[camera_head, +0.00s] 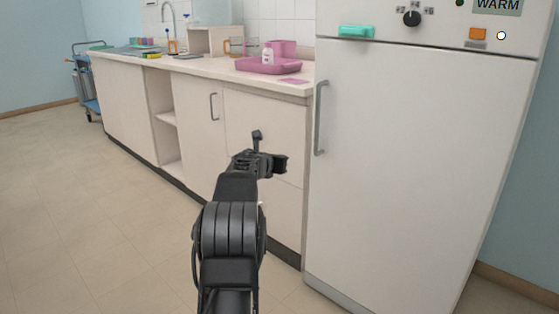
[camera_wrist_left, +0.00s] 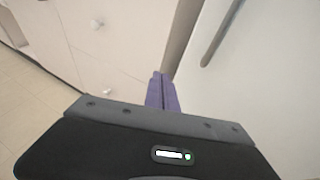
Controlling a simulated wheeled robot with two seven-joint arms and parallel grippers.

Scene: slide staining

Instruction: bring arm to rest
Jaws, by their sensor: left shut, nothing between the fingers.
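My left gripper (camera_head: 281,163) is in front of the white cabinets, left of the fridge, with my dark arm reaching up from the bottom of the head view. In the left wrist view its two purple-tinted fingers (camera_wrist_left: 161,92) are together, with nothing seen between them. It appears apart from the cabinet and the fridge. My right gripper is in neither view.
A white fridge (camera_head: 410,160) with a grey handle (camera_head: 320,118) stands at the right. The counter (camera_head: 205,67) holds a pink tray (camera_head: 268,66), a sink tap and several small items. A blue cart (camera_head: 88,82) stands far left. The floor at left is clear.

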